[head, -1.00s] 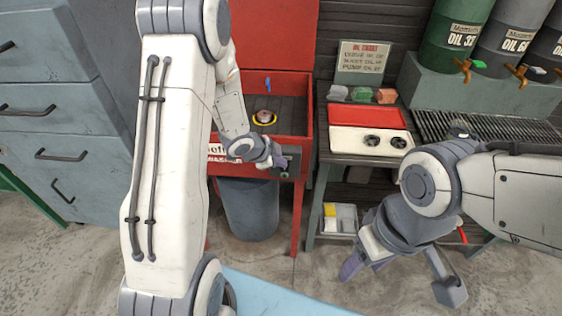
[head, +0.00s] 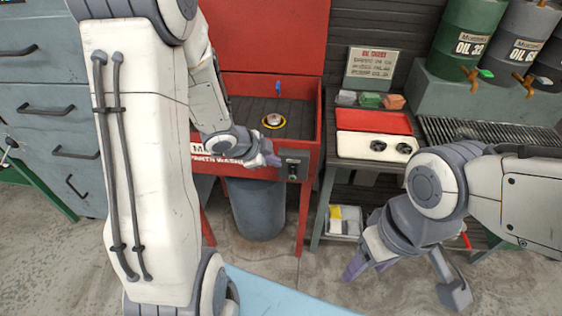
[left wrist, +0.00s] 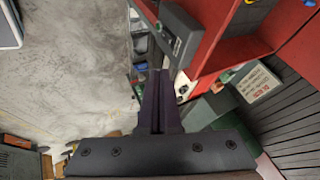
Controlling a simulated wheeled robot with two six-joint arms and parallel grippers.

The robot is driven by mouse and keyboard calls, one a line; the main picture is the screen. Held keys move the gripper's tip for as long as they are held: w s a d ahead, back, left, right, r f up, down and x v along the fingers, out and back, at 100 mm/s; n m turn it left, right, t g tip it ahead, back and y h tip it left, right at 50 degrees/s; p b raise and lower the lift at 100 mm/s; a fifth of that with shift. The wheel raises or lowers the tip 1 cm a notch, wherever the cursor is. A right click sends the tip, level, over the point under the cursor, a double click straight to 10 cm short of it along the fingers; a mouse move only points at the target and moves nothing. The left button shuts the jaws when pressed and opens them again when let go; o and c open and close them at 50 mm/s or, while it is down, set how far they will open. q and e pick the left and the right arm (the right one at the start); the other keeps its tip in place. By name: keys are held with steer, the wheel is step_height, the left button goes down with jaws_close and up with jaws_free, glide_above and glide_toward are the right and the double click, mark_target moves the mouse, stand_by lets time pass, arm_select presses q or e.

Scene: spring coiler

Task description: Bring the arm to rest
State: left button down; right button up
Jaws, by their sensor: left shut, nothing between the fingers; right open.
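My left gripper (head: 270,155) is shut and empty, in front of the red parts washer (head: 245,170). It is just left of the grey control box (head: 294,165) on the washer's front right corner. In the left wrist view its closed fingers (left wrist: 160,95) point toward the control box (left wrist: 180,38); I cannot tell if they touch it. My right gripper (head: 402,280) is open and empty, low at the right, in front of the bench and above the floor. My left upper arm covers much of the left side of the head view.
A round yellow-rimmed part (head: 273,121) sits in the washer basin. A grey bin (head: 257,205) stands below. To the right is a bench with a red-and-white tray (head: 372,145); oil drums (head: 466,45) stand behind. Blue-grey drawers (head: 45,100) are at left. The concrete floor between is open.

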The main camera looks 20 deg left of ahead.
arm_select(q)
steer(key=shift+s+a+r, duration=0.15)
steer(key=shift+s+r, duration=0.05)
steer(key=shift+r, duration=0.1)
steer(key=shift+w, duration=0.1)
